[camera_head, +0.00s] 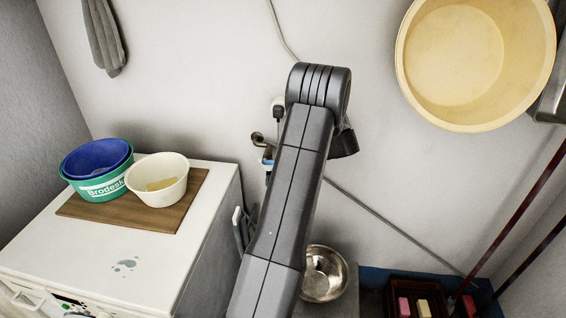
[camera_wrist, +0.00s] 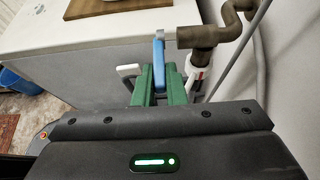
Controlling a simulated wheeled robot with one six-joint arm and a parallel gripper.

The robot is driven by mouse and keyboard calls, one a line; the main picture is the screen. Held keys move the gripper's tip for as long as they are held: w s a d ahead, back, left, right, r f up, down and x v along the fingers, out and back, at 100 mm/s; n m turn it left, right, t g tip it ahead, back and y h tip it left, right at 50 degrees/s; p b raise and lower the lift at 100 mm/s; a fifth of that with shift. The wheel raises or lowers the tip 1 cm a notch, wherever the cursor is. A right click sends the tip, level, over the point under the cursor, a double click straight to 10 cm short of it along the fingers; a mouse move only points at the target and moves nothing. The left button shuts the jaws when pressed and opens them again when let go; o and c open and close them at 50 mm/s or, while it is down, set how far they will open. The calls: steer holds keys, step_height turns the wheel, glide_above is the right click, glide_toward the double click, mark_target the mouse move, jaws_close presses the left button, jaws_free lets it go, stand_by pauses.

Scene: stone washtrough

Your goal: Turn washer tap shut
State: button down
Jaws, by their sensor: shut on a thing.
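The washer tap has a bronze-brown body (camera_wrist: 205,38) on the wall side in the wrist view. Its blue lever handle (camera_wrist: 158,62) stands up between the green fingers of my gripper (camera_wrist: 160,90). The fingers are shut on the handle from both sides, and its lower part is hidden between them. In the head view the brown tap (camera_head: 259,139) shows just left of my arm, with a bit of blue below it. My arm hides the gripper there. The white washing machine (camera_head: 150,250) stands to the left.
A wooden board (camera_head: 120,222) with blue and green basins (camera_head: 98,185) and a cream bowl (camera_head: 157,195) lies on the washer. A metal bowl (camera_head: 335,276) is low behind my arm. A large yellow basin (camera_head: 410,75) hangs on the wall. A grey hose (camera_head: 390,225) runs along the wall.

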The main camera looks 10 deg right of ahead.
steer(key=shift+f+y, duration=0.25)
steer(key=shift+y, duration=0.15)
steer(key=c, duration=1.5)
jaws_free()
steer(key=shift+d, duration=0.1)
steer(key=b+v, duration=0.2)
steer(key=v, duration=1.1)
steer(key=shift+s+d, duration=0.25)
steer(key=shift+s, duration=0.05)
steer(key=p+x, duration=0.1)
steer(key=x, duration=1.2)
steer(key=shift+w+a+p, duration=0.3)
steer(key=shift+a+p, duration=0.05)
steer(key=shift+p, duration=0.05)
